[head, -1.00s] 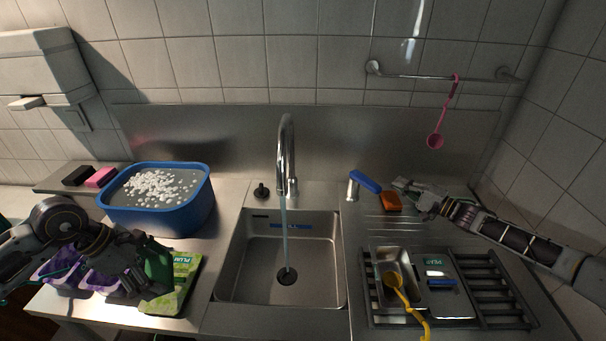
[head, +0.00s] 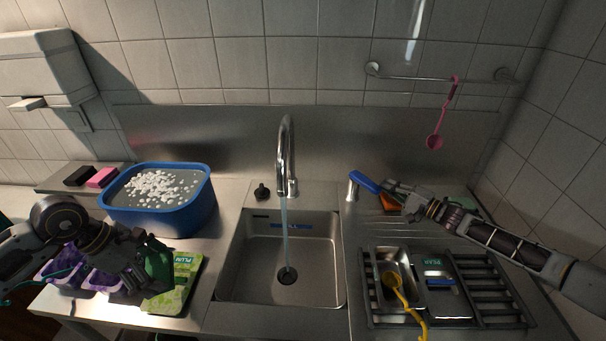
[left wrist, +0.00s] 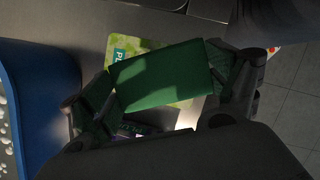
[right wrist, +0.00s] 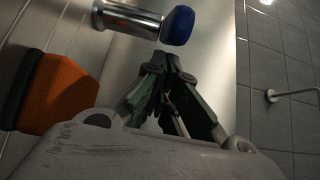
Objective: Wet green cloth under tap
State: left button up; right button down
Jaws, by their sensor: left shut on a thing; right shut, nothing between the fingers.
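The green cloth (left wrist: 162,76) is between the fingers of my left gripper (left wrist: 160,92), which is shut on it. In the head view the green cloth (head: 159,262) hangs at my left gripper (head: 146,258), above the counter left of the sink and over a green packet (head: 186,275). The tap (head: 286,150) stands behind the sink (head: 255,288), and a stream of water (head: 285,240) runs from it into the basin.
A blue tub (head: 160,220) of water with white foam stands left of the sink. Purple containers (head: 100,281) sit under my left arm. An orange sponge (head: 388,203) lies by my right gripper. A rack (head: 500,290) with metal trays and a yellow ladle (head: 402,293) is at right.

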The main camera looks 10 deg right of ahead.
jog(key=shift+a, duration=0.2)
pick_arm(q)
jog(key=shift+d+r, duration=0.1)
jog(key=shift+r, duration=0.1)
pick_arm(e)
jog(key=shift+s, duration=0.1)
pick_arm(q)
jog(key=shift+w+d+r+p, duration=0.15)
jog(key=shift+d+r+p, duration=0.1)
jog(key=shift+d+p, duration=0.1)
pick_arm(e)
jog(key=shift+s+a+m, duration=0.15)
jog(key=shift+a+m, duration=0.05)
jog(key=shift+m, duration=0.1)
